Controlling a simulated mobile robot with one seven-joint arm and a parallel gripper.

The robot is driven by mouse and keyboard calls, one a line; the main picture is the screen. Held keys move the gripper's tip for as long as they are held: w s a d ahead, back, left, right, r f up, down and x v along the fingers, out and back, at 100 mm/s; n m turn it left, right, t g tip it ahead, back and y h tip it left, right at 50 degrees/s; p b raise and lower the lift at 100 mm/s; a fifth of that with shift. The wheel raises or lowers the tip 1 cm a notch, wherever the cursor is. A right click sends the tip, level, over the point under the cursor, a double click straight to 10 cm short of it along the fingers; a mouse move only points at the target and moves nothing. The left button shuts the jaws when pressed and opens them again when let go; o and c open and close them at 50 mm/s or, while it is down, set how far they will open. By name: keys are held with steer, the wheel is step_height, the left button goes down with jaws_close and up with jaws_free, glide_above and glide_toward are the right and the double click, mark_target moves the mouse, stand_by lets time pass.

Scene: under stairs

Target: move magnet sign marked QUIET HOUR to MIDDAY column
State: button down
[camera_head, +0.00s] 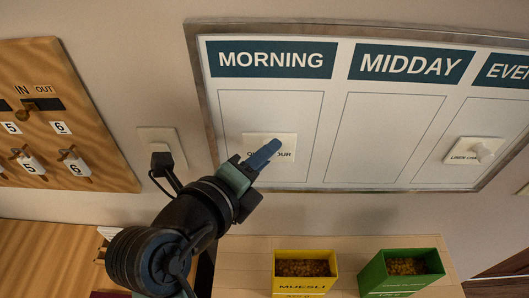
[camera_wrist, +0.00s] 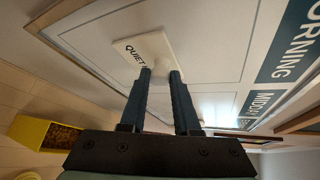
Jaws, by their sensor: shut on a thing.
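The white QUIET HOUR magnet sign (camera_head: 288,144) is in the lower part of the MORNING column (camera_head: 270,108) on the whiteboard. My gripper (camera_head: 270,150) covers part of its lettering. In the wrist view, the sign (camera_wrist: 128,48) has a pale knob in its middle, and my gripper (camera_wrist: 160,73) is shut on this knob. The sign looks flat against the board; I cannot tell whether it touches. The MIDDAY column (camera_head: 387,135), just right of MORNING, is empty. Its dark header (camera_head: 410,64) reads MIDDAY.
Another white knobbed sign (camera_head: 465,153) is in the right column, its lettering partly unreadable. The board has a raised grey frame (camera_head: 340,190). Below stand a yellow MUESLI box (camera_head: 304,284) and a green box (camera_head: 405,284). A wooden key panel (camera_head: 75,120) and wall switch (camera_head: 160,138) are left.

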steer(key=shift+s+b, duration=0.9)
steer(key=shift+s, duration=1.55)
steer(key=c, duration=1.2)
jaws_free()
steer(key=shift+r, duration=0.1)
jaws_close()
